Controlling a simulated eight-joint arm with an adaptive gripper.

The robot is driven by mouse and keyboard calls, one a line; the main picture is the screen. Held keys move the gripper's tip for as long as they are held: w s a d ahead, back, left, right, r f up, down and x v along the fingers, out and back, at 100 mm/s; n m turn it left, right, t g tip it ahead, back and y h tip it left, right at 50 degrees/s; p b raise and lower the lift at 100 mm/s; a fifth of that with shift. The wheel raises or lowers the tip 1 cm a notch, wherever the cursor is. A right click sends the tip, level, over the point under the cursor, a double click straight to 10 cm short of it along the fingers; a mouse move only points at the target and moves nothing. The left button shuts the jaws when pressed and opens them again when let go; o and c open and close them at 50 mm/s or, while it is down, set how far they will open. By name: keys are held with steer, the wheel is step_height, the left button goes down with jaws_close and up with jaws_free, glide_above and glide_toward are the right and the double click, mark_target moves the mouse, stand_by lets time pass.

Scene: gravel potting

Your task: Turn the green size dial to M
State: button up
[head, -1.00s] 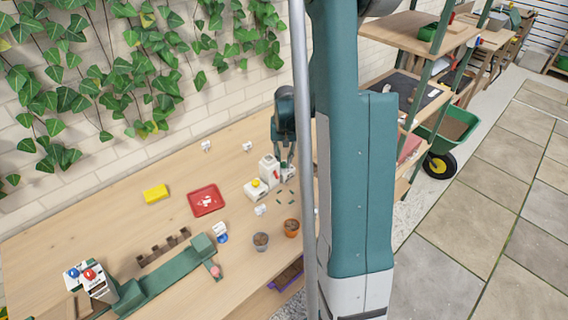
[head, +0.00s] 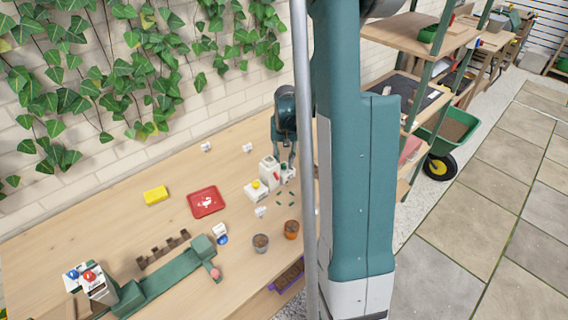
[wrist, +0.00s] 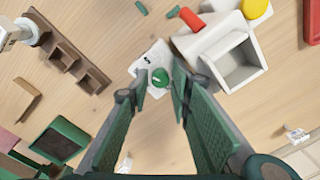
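The green size dial (wrist: 159,77) is a small round knob with a pale mark on top, set on a white plate (wrist: 147,60). Dark lettering shows on the plate, but I cannot read it or tell which letter the dial points to. My gripper (wrist: 160,82) is open in the wrist view, its two green-padded fingers on either side of the dial. I cannot tell whether the fingers touch it. In the head view my gripper (head: 285,163) points down over the bench beside a white dispenser (head: 269,170); the dial cannot be made out there.
A white box with a yellow button (head: 256,187) stands by the dispenser. A red tray (head: 206,202) and a yellow block (head: 156,195) lie to the left. Small green pieces lie around the dispenser.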

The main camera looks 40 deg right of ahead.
mark_target(285, 164)
step_height(285, 164, up, 11)
steer(key=shift+r, duration=0.2)
stand_by(0.5)
steer(key=shift+d+f+p, duration=0.1)
steer(key=shift+d+p, duration=0.05)
steer(key=shift+p, duration=0.15)
steer(key=shift+s+f+m+p, duration=0.1)
steer(key=shift+f+m+p, duration=1.7)
steer(key=shift+p, duration=0.75)
steer(key=shift+f, duration=0.1)
steer(key=shift+f, duration=0.1)
steer(key=shift+f+b, duration=0.3)
steer(key=shift+f, duration=3.5)
steer(key=shift+c, duration=0.6)
